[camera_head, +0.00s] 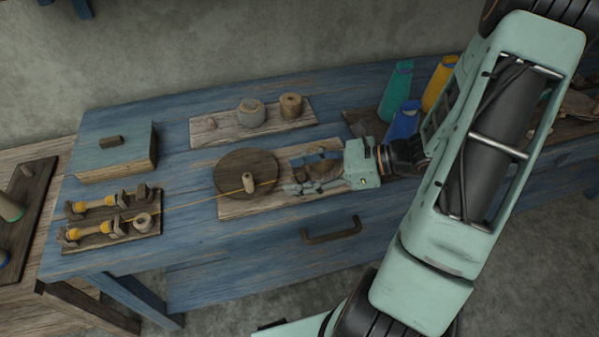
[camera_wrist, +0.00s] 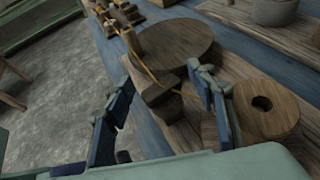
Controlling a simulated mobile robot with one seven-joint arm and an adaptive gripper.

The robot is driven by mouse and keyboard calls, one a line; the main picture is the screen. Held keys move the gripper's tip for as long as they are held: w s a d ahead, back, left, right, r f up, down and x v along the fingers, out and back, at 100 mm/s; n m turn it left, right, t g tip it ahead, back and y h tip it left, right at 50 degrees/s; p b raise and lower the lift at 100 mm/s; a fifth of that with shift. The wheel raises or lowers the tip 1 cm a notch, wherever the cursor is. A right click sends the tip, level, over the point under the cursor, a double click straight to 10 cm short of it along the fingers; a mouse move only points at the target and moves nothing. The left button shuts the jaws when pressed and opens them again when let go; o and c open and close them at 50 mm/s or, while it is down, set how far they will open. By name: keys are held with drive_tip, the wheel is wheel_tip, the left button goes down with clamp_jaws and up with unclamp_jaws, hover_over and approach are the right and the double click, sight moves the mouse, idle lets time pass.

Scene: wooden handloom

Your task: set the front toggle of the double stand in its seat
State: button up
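The double stand (camera_head: 105,232) lies at the left end of the blue table, with two yellow-wound pieces on it, one in front of the other. A yellow thread (camera_head: 200,201) runs from its front part to a small upright wooden peg (camera_head: 248,182) at the round dark disc (camera_head: 232,168). I cannot tell which piece is the front toggle, and its seat is not clear. My gripper (camera_head: 290,176) is low at the disc's right side. In the wrist view its fingers (camera_wrist: 165,75) are apart, with wooden pieces (camera_wrist: 150,88) and thread showing between them; I see no grip.
A block with a hole (camera_wrist: 266,108) is beside my right finger in the wrist view. A board with a pot (camera_head: 251,112) and a wooden spool (camera_head: 291,106) is behind. A green-topped box (camera_head: 115,155) stands back left. Teal, blue and yellow containers (camera_head: 397,92) stand near my arm.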

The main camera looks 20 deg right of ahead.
drive_tip(key=v, duration=1.2)
idle(0.3)
